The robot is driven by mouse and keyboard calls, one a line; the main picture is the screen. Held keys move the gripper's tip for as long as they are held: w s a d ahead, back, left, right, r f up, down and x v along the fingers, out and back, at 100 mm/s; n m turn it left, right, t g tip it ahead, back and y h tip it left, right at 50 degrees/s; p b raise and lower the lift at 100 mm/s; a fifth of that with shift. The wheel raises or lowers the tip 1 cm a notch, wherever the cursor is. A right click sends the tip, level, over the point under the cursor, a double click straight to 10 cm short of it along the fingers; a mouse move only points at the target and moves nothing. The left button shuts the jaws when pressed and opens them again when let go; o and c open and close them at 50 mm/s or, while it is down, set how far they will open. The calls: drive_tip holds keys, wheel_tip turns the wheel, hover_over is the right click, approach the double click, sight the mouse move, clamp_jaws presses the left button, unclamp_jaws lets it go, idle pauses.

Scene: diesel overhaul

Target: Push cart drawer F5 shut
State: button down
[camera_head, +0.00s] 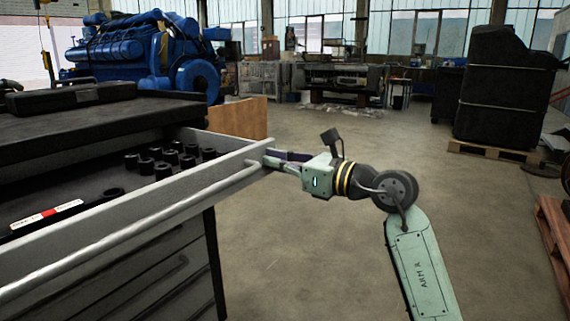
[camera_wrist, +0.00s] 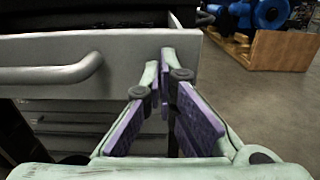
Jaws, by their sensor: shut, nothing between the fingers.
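The open top cart drawer (camera_head: 130,208) juts out at the left in the head view, with a long bar handle (camera_head: 150,222) on its pale grey front. I cannot read an F5 mark on it. In the wrist view its front (camera_wrist: 125,50) spans the upper left. My gripper (camera_head: 270,158) is at the right end of the drawer front, on its outer side. In the wrist view the gripper's fingertips (camera_wrist: 168,62) are together and empty, before the front's right end, right of the handle (camera_wrist: 60,74). Whether they touch the front is unclear.
Several black sockets (camera_head: 153,160) and a red-and-white label strip (camera_head: 45,217) lie in the drawer. A black case (camera_head: 70,97) rests on the cart top. The lower drawers (camera_head: 165,285) look shut. Open floor (camera_head: 300,250) lies to the right.

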drive_tip(key=p+x, duration=0.4)
drive_tip(key=x, duration=2.4)
drive_tip(key=shift+r, duration=0.1)
drive_tip(key=shift+w, duration=0.1)
drive_tip(key=shift+r, duration=0.1)
